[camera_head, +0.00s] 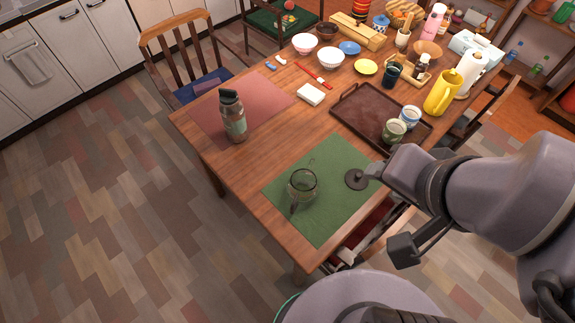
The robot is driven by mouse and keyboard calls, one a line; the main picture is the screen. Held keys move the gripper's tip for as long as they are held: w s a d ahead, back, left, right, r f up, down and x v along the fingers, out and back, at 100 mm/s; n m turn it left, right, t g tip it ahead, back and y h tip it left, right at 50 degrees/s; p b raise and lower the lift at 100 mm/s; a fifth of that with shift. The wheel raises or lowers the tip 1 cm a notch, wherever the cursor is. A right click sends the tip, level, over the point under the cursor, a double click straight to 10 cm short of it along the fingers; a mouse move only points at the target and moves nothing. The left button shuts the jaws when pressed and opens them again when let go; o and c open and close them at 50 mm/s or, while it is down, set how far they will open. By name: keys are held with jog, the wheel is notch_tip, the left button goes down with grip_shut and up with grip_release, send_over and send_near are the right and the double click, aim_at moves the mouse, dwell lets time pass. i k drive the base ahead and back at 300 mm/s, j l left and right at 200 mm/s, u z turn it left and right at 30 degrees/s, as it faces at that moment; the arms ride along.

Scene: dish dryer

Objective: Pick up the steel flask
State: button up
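A grey, metallic-looking bottle with a dark cap and a pale greenish band, which I take to be the steel flask (236,122), stands upright on the near edge of the pink placemat (262,92). It is at the left end of the wooden table. My gripper (389,211) is at the right, near the table's front right edge, well apart from the flask. Its two dark fingers look spread apart, with nothing visible between them.
A glass jug (302,184) and a dark disc (356,180) are on the green placemat (322,215). A brown tray (362,108) holds cups. Bowls, a yellow pitcher (443,93) and a paper roll crowd the back. A chair (190,50) stands behind the flask; left floor is clear.

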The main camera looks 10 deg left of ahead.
aim_at(232, 116)
jog(key=j+z, duration=0.1)
jog(key=j, duration=0.3)
jog(key=k+j, duration=0.15)
jog(key=j, duration=0.25)
jog(key=j+z, duration=0.15)
jog(key=j, duration=0.25)
jog(key=k+j, duration=0.15)
jog(key=j, duration=0.2)
jog(key=k+j+z, duration=0.15)
jog(key=j, duration=0.25)
jog(key=i+j+z, duration=0.15)
jog(key=i+j, duration=0.2)
jog(key=j, duration=0.1)
